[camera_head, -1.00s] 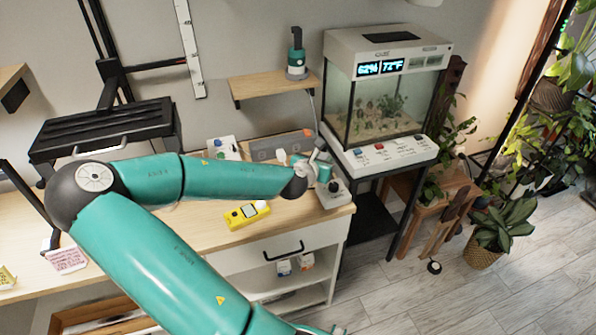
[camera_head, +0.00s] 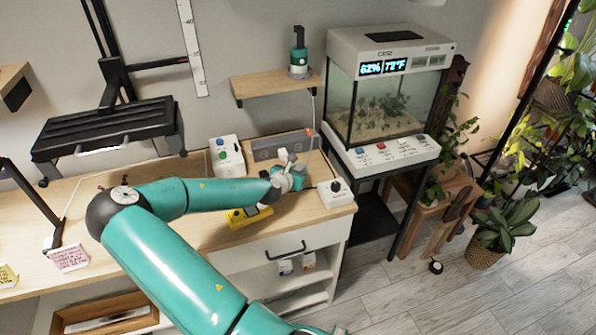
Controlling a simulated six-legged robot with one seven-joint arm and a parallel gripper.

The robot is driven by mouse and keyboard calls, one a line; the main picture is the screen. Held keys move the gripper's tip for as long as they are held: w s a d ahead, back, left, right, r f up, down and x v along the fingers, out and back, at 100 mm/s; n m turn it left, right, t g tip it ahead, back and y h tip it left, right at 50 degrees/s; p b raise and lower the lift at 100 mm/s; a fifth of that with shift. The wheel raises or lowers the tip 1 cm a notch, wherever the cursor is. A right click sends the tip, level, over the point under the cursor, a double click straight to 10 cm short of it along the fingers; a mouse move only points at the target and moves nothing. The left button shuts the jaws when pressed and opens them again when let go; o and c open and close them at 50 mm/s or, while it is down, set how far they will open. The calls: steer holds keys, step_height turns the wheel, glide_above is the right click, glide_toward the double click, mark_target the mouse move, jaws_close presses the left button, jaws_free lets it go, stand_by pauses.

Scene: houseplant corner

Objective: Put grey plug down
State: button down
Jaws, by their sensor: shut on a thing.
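My gripper (camera_head: 297,171) is over the right part of the wooden worktop, just in front of the grey power strip (camera_head: 268,150). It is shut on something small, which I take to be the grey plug. The wrist and fingers mostly hide it, so its outline and whether it touches the worktop cannot be made out. A small whitish piece (camera_head: 284,156) shows at the front of the strip, close to the gripper; I cannot tell if it is a separate plug.
A white box with a black knob (camera_head: 336,193) stands right of my gripper. A yellow meter (camera_head: 240,217) lies partly under my arm. A white box with coloured buttons (camera_head: 226,157) is left of the strip. The terrarium (camera_head: 388,90) stands at right.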

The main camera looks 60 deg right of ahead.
steer(key=shift+f, duration=0.4)
steer(key=shift+f, duration=0.1)
steer(key=c, duration=1.2)
jaws_free()
steer(key=shift+o, duration=0.2)
steer(key=shift+r, duration=0.5)
steer(key=v, duration=1.2)
steer(key=shift+a, duration=0.1)
